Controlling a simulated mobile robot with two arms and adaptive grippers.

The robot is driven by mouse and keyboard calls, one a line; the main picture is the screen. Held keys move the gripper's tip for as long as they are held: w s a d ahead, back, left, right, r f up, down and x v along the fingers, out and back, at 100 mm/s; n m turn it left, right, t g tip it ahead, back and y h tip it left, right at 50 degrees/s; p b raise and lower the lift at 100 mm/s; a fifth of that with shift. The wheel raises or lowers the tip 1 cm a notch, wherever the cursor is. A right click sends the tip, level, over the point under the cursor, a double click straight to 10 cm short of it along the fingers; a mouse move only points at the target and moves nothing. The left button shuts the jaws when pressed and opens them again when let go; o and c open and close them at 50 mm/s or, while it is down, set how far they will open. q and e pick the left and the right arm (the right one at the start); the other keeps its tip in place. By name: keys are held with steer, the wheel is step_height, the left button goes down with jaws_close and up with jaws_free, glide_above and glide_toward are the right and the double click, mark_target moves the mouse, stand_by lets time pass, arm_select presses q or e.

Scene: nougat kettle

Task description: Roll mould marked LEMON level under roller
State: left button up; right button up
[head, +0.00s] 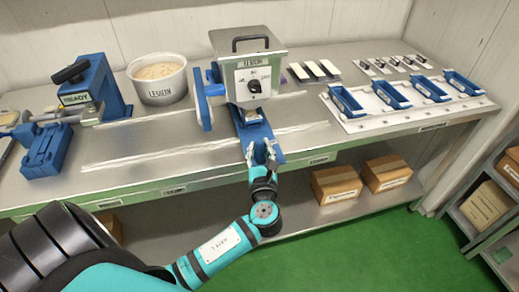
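A steel roller machine (247,72) marked LEMON stands at the back middle of the bench, with a dial on its front and a blue lever (203,97) on its left. A long blue piece (250,133) runs out from under it towards the front edge; whether this is the mould or the machine's bed is unclear. My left gripper (261,152) is at its front end, fingers apart with blue between them; whether they touch it is unclear. Several blue moulds (389,95) sit on a white rack (400,118) at the right; their marks are unreadable. My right gripper is out of view.
A white tub (159,80) marked LEMON stands left of the machine. A blue device (92,89) marked READY and a blue fixture (45,150) are farther left. Boxes (336,185) sit on the lower shelf.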

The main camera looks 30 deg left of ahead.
arm_select(q)
jaws_close()
steer(key=shift+w+f, duration=0.1)
steer(key=shift+f, duration=0.05)
steer(key=shift+a, duration=0.1)
